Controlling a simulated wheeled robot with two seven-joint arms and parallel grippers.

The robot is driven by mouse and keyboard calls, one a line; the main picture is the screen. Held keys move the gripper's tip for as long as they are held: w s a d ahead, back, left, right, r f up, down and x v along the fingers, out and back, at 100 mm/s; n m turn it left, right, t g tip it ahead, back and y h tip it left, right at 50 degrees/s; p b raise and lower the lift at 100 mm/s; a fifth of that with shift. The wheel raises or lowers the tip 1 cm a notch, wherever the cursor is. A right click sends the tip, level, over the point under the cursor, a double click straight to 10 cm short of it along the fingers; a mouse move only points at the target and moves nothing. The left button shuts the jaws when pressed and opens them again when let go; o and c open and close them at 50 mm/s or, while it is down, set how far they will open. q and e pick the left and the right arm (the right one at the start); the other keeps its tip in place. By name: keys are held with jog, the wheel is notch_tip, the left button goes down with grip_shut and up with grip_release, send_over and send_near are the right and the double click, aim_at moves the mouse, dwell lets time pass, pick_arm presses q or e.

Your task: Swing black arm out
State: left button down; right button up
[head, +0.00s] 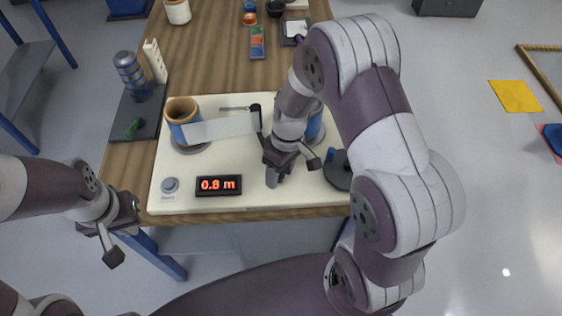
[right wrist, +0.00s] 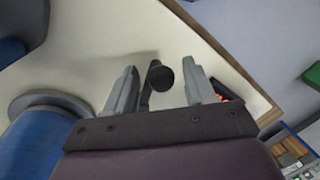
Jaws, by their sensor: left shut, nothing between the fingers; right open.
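A cream board (head: 240,206) carries a blue roller (head: 183,122) with a tan top at left and a second blue roller (head: 316,126), partly hidden behind my right arm. A pale film strip (head: 218,127) runs right from the left roller to a dark upright piece (head: 256,117), probably part of the black arm. My right gripper (head: 274,180) is low over the board, open. In the right wrist view, a black round-ended post (right wrist: 160,76) shows between its fingers (right wrist: 160,92); contact is unclear. My left gripper (head: 112,256) is shut and empty, off the board's front left.
A red display (head: 219,185) reading 0.8 m and a grey button (head: 170,185) sit along the board's front. A black disc (head: 338,178) with a blue knob stands at right. A dark tray (head: 140,113) lies left of the board.

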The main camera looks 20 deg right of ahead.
notch_tip(320, 180, up, 12)
jog(key=w+d, duration=0.1)
jog(key=shift+d, duration=0.4)
jog(key=s+d+f+m+t+h, duration=0.1)
jog(key=s+m+t, duration=0.1)
jog(key=s+m, duration=0.4)
jog(key=shift+s+d+f+t+h, duration=0.15)
jog(key=shift+s+f+t+h, duration=0.2)
jog(key=shift+s, duration=0.9)
jog(key=shift+r, duration=0.1)
